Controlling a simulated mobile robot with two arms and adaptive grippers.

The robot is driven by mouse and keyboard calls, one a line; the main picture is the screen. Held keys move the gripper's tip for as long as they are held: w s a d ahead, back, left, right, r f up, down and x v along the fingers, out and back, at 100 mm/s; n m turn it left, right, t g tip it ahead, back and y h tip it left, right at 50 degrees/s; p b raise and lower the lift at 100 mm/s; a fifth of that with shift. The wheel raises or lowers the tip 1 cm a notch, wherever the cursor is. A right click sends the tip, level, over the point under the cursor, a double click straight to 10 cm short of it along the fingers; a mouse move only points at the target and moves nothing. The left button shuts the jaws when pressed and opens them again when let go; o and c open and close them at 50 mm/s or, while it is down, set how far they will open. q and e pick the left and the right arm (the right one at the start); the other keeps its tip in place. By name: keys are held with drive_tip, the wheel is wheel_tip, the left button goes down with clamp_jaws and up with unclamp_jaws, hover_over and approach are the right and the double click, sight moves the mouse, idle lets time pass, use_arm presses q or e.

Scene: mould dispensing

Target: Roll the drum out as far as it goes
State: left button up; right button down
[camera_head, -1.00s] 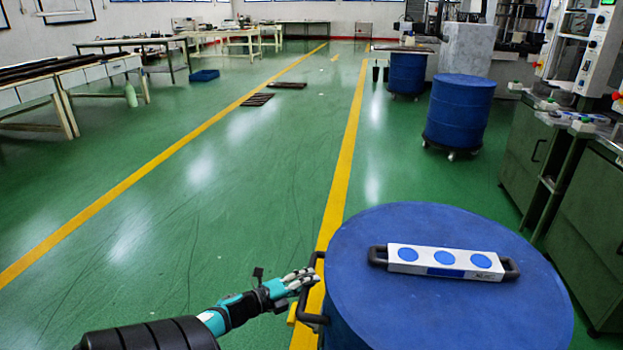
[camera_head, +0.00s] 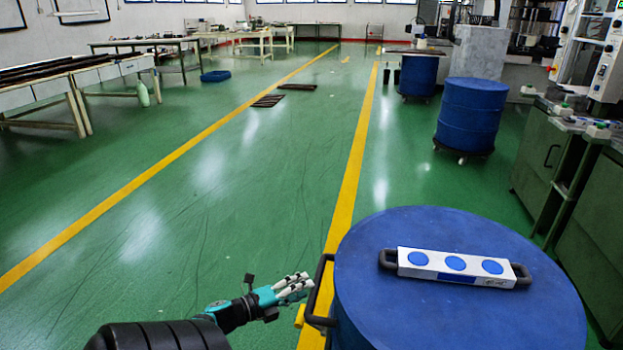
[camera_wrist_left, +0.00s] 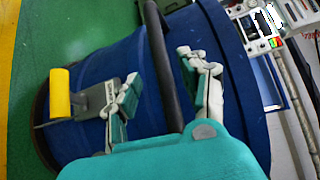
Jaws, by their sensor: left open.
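The blue drum (camera_head: 430,300) stands at the lower right of the head view, its flat lid facing up. A black handle (camera_head: 318,292) sticks out from its left side. My left gripper (camera_head: 297,287) is at the left of this handle, its fingers pointing at it. In the left wrist view my left gripper (camera_wrist_left: 165,95) is open, and the black bar of the handle (camera_wrist_left: 160,55) passes between its two fingers. The fingers do not close on the bar. The drum (camera_wrist_left: 95,50) fills the middle of that view. My right gripper is not in view.
A white bar with blue discs and black grips (camera_head: 455,264) lies on the lid. A yellow-tipped lever (camera_wrist_left: 62,92) is on the drum's side. Other blue drums (camera_head: 469,115) stand farther back. Green cabinets (camera_head: 590,215) line the right.

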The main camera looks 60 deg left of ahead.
use_arm(q)
drive_tip(key=s+r, duration=0.1)
drive_tip(key=s, duration=0.6)
drive_tip(key=shift+s+a, duration=0.2)
drive_tip(key=shift+s, duration=0.05)
